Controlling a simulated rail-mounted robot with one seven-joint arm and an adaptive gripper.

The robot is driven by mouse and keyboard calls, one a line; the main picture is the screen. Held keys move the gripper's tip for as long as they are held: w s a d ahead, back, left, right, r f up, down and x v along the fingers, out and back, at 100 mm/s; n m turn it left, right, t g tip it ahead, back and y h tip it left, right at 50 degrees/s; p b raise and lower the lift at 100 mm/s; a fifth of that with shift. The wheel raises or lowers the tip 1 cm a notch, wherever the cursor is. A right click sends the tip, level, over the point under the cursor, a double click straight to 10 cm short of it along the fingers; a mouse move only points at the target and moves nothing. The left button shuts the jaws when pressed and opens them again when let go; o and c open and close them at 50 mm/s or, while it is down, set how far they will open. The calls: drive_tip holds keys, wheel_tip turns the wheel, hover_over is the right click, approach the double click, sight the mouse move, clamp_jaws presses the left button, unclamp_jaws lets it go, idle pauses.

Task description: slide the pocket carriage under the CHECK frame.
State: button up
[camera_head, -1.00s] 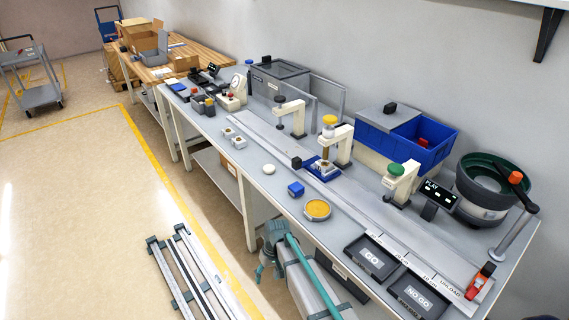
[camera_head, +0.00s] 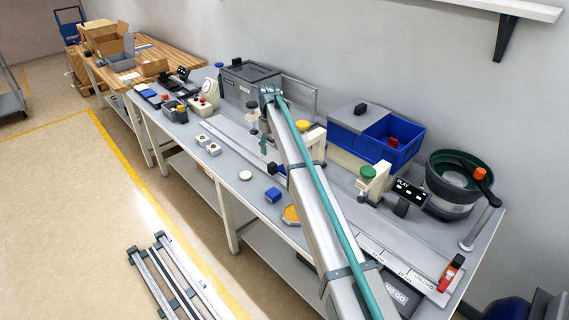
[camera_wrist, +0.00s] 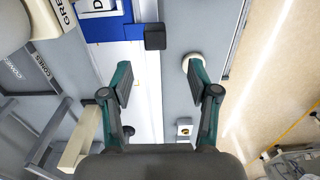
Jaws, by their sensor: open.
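The pocket carriage shows in the wrist view as a blue block (camera_wrist: 98,32) with a white label, on the pale rail. The carriage sits beside a cream frame lettered "GRE…" (camera_wrist: 68,12). Another cream frame (camera_wrist: 80,142) stands lower left. A green-capped frame (camera_head: 373,182) stands right of my arm. No CHECK label is readable. My gripper (camera_wrist: 160,78) is open and empty above the rail, short of the handle.
A white disc (camera_wrist: 190,62) lies near my right finger, and a small white block (camera_wrist: 184,128) lies below it. Bins (camera_head: 400,150) and a bowl feeder (camera_head: 450,190) stand behind.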

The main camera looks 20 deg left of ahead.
sight(272, 164)
drive_tip(key=shift+w+d+f, duration=0.1)
drive_tip(key=shift+w+d, duration=0.1)
drive_tip(key=shift+w, duration=0.15)
wheel_tip(272, 164, down, 10)
drive_tip(key=p, duration=0.3)
drive_tip(key=shift+p, duration=0.3)
clamp_jaws()
